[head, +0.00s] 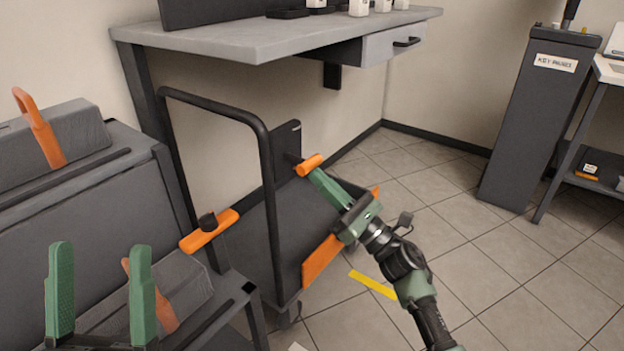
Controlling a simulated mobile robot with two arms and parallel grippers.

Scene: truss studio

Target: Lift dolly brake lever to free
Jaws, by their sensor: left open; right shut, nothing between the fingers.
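The dolly (268,215) is a dark platform cart with a tall black tube handle, under the wall desk. A black upright plate (287,143) at its far side carries a short stem with an orange grip (309,164), which looks like the brake lever. My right gripper (319,178) is shut and empty. Its green fingertips lie right at the near underside of the orange grip; I cannot tell if they touch. My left gripper (101,262) is open and empty at the lower left, far from the dolly, in front of a grey case.
An orange T-shaped handle (208,231) with a black knob stands between the grey rack (85,185) and the dolly. An orange panel (321,261) edges the dolly. The desk (270,38) overhangs it. Tiled floor (480,265) is clear on the right, before a dark cabinet (533,120).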

